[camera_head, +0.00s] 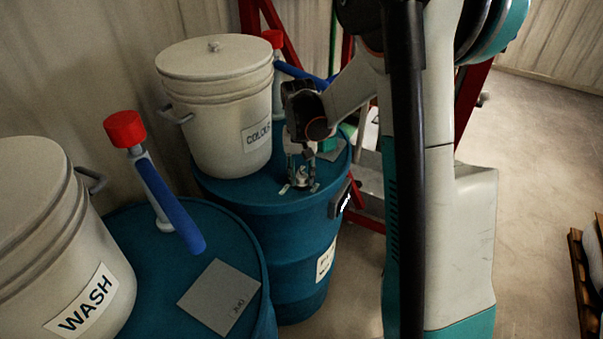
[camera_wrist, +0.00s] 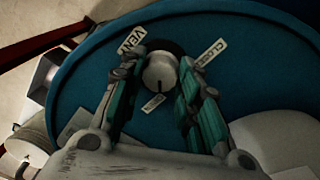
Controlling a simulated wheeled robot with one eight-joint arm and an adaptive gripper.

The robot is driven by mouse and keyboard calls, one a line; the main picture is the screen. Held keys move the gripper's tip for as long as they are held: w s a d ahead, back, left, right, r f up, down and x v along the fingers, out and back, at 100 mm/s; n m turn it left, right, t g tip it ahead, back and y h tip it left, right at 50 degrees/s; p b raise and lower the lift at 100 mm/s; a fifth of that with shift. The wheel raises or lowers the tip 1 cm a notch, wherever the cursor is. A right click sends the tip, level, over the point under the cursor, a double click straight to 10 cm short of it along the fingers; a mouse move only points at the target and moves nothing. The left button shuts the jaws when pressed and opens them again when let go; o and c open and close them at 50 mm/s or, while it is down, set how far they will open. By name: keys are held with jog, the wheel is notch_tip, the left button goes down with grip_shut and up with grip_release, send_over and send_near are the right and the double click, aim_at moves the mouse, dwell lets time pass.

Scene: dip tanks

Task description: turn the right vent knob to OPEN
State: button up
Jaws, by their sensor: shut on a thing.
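The right vent knob (camera_wrist: 159,76) is a small, pale round knob on a dark round base, on top of the right blue drum (camera_head: 285,220). My gripper (camera_wrist: 160,72) reaches down over it, with one green-padded finger on each side, shut on the knob. In the head view my gripper (camera_head: 301,172) points down at the drum lid, and its fingers mostly hide the knob. Around the knob in the wrist view are a VENT label (camera_wrist: 132,40), a CLOSED label (camera_wrist: 211,54) and a smaller label (camera_wrist: 153,103) whose text is too small to read. The knob's pointer direction is unclear.
A white lidded bucket (camera_head: 213,110) stands on the same drum, close left of my gripper. At the near left are a WASH bucket (camera_head: 50,240), a second blue drum (camera_head: 240,245) and a red-capped, blue-handled pump (camera_head: 160,185). Red frame bars (camera_head: 472,95) stand behind.

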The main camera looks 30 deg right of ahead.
aim_at(300, 176)
jog(key=o, duration=1.1)
jog(key=shift+c, duration=0.2)
notch_tip(300, 176, up, 12)
jog(key=shift+a, duration=0.2)
jog(key=s+a+r+n+t+b, duration=0.35)
jog(key=s+a, duration=0.35)
jog(key=s, duration=0.4)
jog(key=s+a+f+n+t+b, duration=0.1)
jog(key=s+a+f+t, duration=0.1)
jog(key=s, duration=0.3)
jog(key=s+a+f+n+t+b, duration=0.1)
jog(key=s+a+f+t, duration=0.1)
jog(key=s, duration=0.3)
jog(key=shift+s+f, duration=0.3)
jog(key=shift+f, duration=0.55)
